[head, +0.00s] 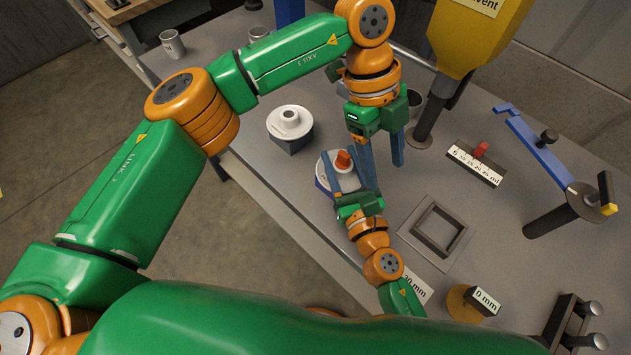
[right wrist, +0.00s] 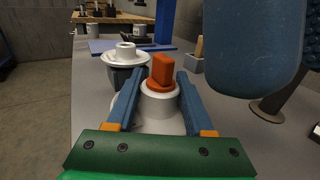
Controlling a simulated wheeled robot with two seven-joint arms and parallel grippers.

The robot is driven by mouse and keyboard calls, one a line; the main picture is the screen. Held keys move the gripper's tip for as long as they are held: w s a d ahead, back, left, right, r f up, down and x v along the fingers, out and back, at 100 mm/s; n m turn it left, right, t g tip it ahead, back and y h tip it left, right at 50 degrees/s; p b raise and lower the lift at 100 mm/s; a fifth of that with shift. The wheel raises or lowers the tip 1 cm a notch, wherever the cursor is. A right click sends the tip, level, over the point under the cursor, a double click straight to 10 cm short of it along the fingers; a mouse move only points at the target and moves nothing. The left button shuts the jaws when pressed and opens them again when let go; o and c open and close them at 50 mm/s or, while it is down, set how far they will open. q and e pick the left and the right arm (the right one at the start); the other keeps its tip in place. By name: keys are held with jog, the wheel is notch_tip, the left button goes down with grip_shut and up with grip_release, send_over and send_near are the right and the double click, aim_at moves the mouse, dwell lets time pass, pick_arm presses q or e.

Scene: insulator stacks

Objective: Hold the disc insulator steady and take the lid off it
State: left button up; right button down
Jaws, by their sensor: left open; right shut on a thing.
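The disc insulator (head: 323,184) is white with a wide flange and stands on the table; its white neck also shows in the right wrist view (right wrist: 158,104). An orange-red lid (head: 343,159) with an upright fin sits on top of the neck; it shows in the right wrist view (right wrist: 161,72). My right gripper (head: 344,170) is shut on the insulator, with one blue finger on each side of the neck below the lid. My left gripper (head: 382,163) is open and empty, pointing down just right of the insulator. One of its fingers looms large in the right wrist view (right wrist: 250,45).
A second white disc (head: 290,122) sits on a dark block behind left. A yellow solvent container (head: 475,40), a millilitre scale block (head: 474,167) and a blue lever stand (head: 540,150) are to the right. A square frame (head: 412,233) lies nearby. The table's left edge is close.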

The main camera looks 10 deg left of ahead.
pick_arm(q)
jog(key=s+d+r+n+g+h, duration=0.2)
jog(key=s+d+g+h, duration=0.3)
jog(key=s+h, duration=0.4)
jog(key=w+a+r+n+t+h, duration=0.2)
jog(key=a+r+n+t+h, duration=0.1)
jog(key=a+n+t+h, duration=0.45)
jog(key=n+t+y, duration=1)
jog(key=t, duration=0.5)
send_near(342, 157)
jog(key=shift+m+h, duration=0.25)
jog(key=x, duration=1)
jog(key=shift+w+d, duration=0.1)
jog(key=shift+w, duration=0.25)
